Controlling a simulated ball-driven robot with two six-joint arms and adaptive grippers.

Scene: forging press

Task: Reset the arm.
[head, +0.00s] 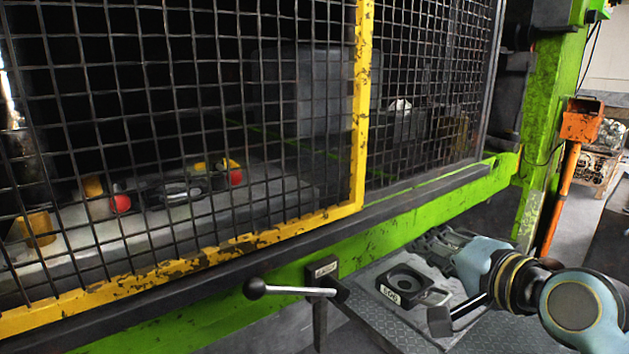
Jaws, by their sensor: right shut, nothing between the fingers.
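My right gripper (430,241) is grey and reaches in from the right, in front of the press's green lower beam. It is shut and empty, just behind the dark plate with the round recess. My right arm (482,262), light blue with dark and yellow rings at the joint, runs back to the right edge. The gripper's fingertips are small and partly blended with the background. My left gripper and arm do not show.
A yellow-framed mesh guard (361,110) covers the press opening. A labelled fixture (402,283) sits on a tread-plate surface (385,325). An orange post (563,195) stands at right.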

